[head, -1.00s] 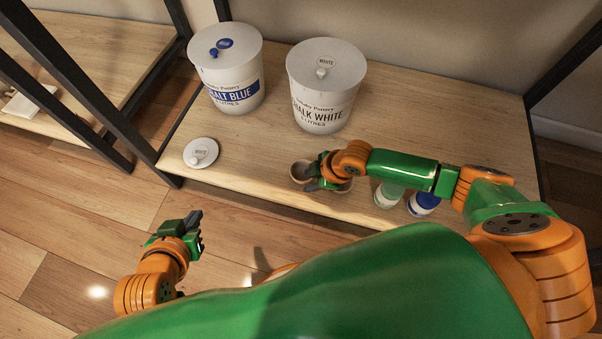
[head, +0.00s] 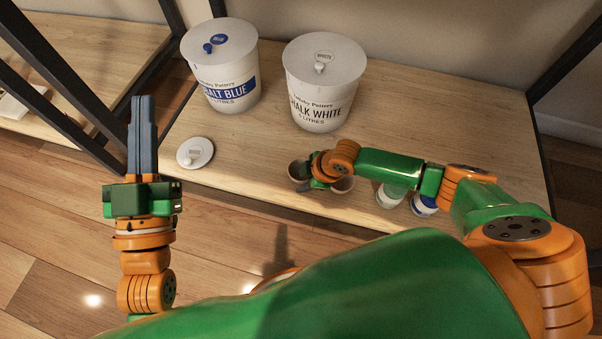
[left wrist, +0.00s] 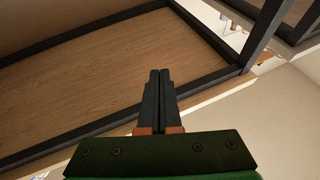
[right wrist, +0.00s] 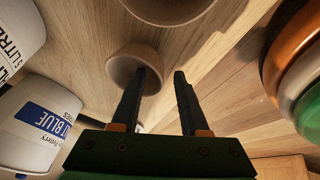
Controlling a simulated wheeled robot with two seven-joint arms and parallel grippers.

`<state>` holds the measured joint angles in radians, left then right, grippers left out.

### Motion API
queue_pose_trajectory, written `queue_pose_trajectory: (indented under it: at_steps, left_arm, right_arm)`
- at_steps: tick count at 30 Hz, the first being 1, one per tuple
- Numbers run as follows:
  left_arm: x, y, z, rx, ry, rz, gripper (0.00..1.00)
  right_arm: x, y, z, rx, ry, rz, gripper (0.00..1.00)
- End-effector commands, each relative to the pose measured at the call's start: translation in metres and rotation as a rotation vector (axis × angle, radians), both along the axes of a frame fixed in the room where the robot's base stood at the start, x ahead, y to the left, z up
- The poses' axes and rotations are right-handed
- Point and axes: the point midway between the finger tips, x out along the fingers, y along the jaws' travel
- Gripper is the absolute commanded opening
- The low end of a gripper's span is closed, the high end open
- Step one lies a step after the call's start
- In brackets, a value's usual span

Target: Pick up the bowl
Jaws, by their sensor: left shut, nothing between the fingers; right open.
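Two small brown bowls are on the wooden shelf. One bowl (head: 295,170) is just left of my right gripper (head: 308,187), and the other bowl (head: 345,186) is to its right, partly hidden by the arm. In the right wrist view my right gripper (right wrist: 160,72) is open; its left finger overlaps the rim and opening of one bowl (right wrist: 122,62), its right finger is outside. Contact is unclear. Another bowl (right wrist: 165,8) is cut off at the top. My left gripper (head: 142,98) is shut and empty, raised left of the shelf; it also shows in the left wrist view (left wrist: 160,72).
A blue-labelled tub (head: 222,72) and a chalk white tub (head: 325,90) stand at the back. A round white lid (head: 195,153) lies at left. Small green (head: 391,194) and blue (head: 424,205) pots are right of the bowls. A dark shelf post (head: 60,115) is near my left gripper.

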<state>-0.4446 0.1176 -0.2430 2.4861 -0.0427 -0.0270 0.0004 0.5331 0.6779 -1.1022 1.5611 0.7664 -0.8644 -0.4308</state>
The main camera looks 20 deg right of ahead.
Motion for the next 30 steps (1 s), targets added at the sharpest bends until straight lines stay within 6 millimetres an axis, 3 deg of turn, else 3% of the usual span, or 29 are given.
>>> queue_pose_trajectory:
  at_steps: [6, 14, 19, 20, 30]
  left_arm:
    - [-0.017, 0.0, 0.028, -0.039, -0.17, -0.016, 0.0]
    - [-0.02, 0.0, 0.032, -0.045, -0.193, -0.017, 0.0]
    - [-0.02, 0.0, 0.032, -0.045, -0.192, -0.016, 0.0]
    - [-0.02, 0.0, 0.032, -0.045, -0.192, -0.016, 0.0]
    - [-0.019, 0.0, 0.032, -0.044, -0.19, -0.016, 0.0]
  right_arm:
    - [0.002, 0.002, -0.007, -0.001, 0.0, 0.0, 0.44]
    - [0.002, 0.002, -0.007, -0.001, 0.0, 0.0, 0.44]
    - [0.002, 0.002, -0.007, -0.001, 0.0, 0.0, 0.04]
    - [0.002, 0.002, -0.007, -0.001, 0.0, 0.001, 0.0]
    - [0.002, 0.002, -0.007, -0.001, 0.0, 0.0, 0.0]
